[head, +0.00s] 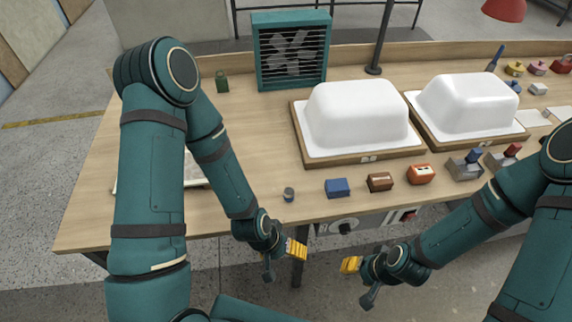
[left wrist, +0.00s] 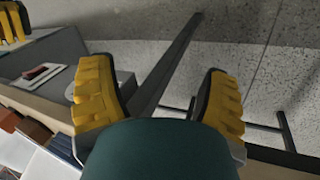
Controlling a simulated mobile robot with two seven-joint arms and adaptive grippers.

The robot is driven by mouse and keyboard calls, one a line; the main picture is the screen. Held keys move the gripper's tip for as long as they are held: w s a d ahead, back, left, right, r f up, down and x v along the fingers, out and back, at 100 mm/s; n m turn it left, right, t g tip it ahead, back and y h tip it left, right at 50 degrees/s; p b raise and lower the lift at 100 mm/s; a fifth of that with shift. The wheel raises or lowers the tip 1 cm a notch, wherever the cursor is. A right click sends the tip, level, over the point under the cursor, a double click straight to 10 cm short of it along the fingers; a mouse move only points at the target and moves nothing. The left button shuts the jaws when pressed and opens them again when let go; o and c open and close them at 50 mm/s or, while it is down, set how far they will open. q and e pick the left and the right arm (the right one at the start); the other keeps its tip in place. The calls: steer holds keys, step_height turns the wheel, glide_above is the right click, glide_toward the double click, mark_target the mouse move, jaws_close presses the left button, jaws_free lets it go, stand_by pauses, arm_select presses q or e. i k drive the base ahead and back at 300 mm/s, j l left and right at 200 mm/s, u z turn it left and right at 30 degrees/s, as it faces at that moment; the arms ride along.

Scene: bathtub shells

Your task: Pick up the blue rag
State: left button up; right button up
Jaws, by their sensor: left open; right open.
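A small blue block-like thing (head: 337,188), which I take for the blue rag, lies near the table's front edge, left of a brown block. A bluish patch at the lower left of the left wrist view may be the same thing; I cannot tell. My left gripper (head: 297,249) is open and empty, in front of the table edge and below and left of the blue thing in the head view. Its yellow fingers stand apart in the left wrist view (left wrist: 160,92). My right gripper (head: 350,265) is in front of the table, apart from the blue thing.
A brown block (head: 380,181) and an orange block (head: 421,173) sit right of the blue thing, a small dark cup (head: 289,194) left of it. Two white tub shells (head: 359,117) (head: 468,104) stand behind on wooden boards. A teal fan (head: 291,52) stands at the back.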

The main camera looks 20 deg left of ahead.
mark_target(338, 187)
steer(key=u, duration=1)
steer(key=k+l+u, duration=0.15)
steer(key=u, duration=0.3)
steer(key=k+l+u, duration=0.2)
steer(key=l+u, duration=0.25)
steer(key=l, duration=0.45)
steer(key=k, duration=0.1)
